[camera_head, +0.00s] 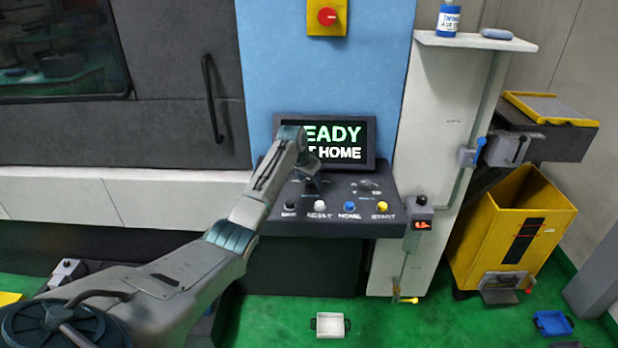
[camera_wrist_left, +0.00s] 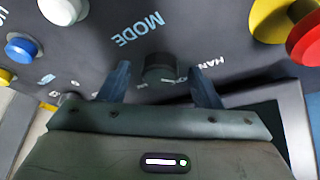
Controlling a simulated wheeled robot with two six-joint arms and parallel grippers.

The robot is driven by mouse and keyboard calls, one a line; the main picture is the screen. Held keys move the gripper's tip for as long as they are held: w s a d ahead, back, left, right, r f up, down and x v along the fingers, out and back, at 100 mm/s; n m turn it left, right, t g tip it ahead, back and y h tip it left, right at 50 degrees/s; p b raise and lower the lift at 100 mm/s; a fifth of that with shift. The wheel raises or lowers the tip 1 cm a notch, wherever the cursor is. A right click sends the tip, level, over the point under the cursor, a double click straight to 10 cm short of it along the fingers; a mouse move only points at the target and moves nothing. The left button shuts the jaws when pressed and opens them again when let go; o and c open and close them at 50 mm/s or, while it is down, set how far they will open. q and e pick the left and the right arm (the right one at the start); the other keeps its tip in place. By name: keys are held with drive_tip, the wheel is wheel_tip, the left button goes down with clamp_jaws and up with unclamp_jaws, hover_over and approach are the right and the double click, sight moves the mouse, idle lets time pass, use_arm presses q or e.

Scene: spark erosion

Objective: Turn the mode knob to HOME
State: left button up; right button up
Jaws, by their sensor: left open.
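The mode knob (camera_wrist_left: 160,70) is a dark round knob on the dark console panel, beside the printed word MODE in the left wrist view. My left gripper (camera_wrist_left: 160,88) is open, with one blue-grey finger on each side of the knob. I cannot tell whether the fingers touch it. In the head view my left gripper (camera_head: 313,187) is over the left part of the console (camera_head: 340,222), and the knob is hard to make out there. The knob's pointer direction is not clear. My right gripper is not in view.
A screen (camera_head: 350,135) behind the arm shows green and white letters, partly hidden, ending in "EADY" and "T HOME". Buttons line the console's front, including a blue one (camera_head: 349,206) and a yellow one (camera_head: 382,207). A red mushroom button (camera_wrist_left: 305,38) is close to the gripper.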

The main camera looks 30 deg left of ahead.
use_arm(q)
drive_tip(key=c, duration=1)
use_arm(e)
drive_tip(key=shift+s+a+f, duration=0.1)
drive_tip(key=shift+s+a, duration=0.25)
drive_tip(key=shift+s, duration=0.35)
